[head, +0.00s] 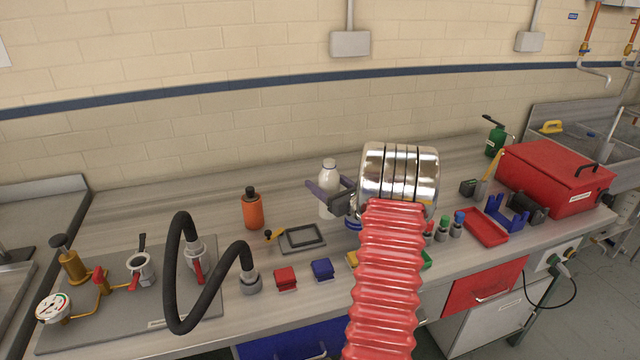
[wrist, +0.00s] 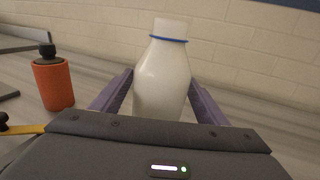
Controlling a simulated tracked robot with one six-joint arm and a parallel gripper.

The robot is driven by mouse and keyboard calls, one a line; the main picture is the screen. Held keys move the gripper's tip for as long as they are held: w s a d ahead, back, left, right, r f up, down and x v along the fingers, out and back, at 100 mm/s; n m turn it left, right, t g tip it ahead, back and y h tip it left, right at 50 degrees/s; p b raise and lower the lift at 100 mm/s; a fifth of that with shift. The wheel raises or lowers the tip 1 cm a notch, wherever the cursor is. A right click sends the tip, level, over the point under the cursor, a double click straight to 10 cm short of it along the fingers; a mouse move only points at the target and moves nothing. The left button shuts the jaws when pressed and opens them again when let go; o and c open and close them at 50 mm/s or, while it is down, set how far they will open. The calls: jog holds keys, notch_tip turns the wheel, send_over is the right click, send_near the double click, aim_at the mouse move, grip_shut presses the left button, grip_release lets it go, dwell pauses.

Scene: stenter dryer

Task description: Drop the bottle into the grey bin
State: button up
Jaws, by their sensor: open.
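A white bottle (head: 328,172) with a white cap stands upright on the bench near the wall. In the wrist view the bottle (wrist: 163,75) shows a blue ring under its cap, and my gripper's grey body hides its base. My gripper (head: 332,188) has purple fingers and is open around the bottle, one finger on each side. In the wrist view the gripper (wrist: 160,80) fingers lie left and right of the bottle; I cannot tell whether either touches it. I cannot make out a grey bin in either view.
An orange bottle (head: 253,211) with a black cap stands to the left. A dark tray (head: 302,238), red block (head: 286,279) and blue block (head: 322,270) lie in front. A black hose (head: 178,280) arches at left. A red box (head: 552,175) stands at right.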

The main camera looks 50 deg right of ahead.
aim_at(335, 189)
jog(key=v, duration=1.1)
jog(key=shift+a+r, duration=0.1)
